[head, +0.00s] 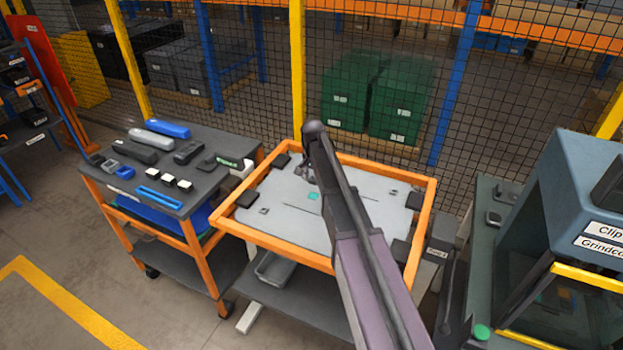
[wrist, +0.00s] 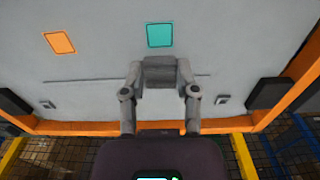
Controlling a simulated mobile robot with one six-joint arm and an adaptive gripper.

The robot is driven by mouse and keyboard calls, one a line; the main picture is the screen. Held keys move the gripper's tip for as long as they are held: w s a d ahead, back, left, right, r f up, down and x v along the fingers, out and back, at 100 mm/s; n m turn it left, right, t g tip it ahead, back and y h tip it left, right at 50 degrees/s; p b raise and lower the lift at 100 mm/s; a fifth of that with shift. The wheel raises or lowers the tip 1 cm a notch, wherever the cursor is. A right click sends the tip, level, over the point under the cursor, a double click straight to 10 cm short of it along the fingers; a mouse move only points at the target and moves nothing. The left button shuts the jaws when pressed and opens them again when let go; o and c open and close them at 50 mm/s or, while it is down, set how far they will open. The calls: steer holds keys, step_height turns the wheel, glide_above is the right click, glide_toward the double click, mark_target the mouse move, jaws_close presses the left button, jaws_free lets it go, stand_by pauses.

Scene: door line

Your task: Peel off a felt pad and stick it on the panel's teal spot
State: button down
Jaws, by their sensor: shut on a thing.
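The light grey panel (head: 285,214) lies in an orange frame. Its teal spot (head: 313,196) is bare and also shows in the wrist view (wrist: 160,35). My gripper (head: 308,172) is over the panel, partly hidden by my arm in the head view. In the wrist view my gripper (wrist: 159,74) is shut on a grey block-like piece, which looks like the felt pad (wrist: 160,73). The pad sits just below the teal spot in that picture. I cannot tell its height above the panel.
An orange spot (wrist: 60,42) lies left of the teal one. Dark clamps (wrist: 268,93) sit at the frame's edges. A cart (head: 150,160) with tools and small white-topped blocks stands at left. A grey-blue machine (head: 570,190) stands at right, and a mesh fence behind.

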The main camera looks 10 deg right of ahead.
mark_target(313, 197)
steer(key=shift+f+b, duration=2.35)
steer(key=shift+f, duration=0.25)
steer(key=shift+f+b, duration=0.6)
stand_by(1.0)
steer(key=shift+s, duration=0.1)
steer(key=shift+c, duration=1.4)
jaws_free()
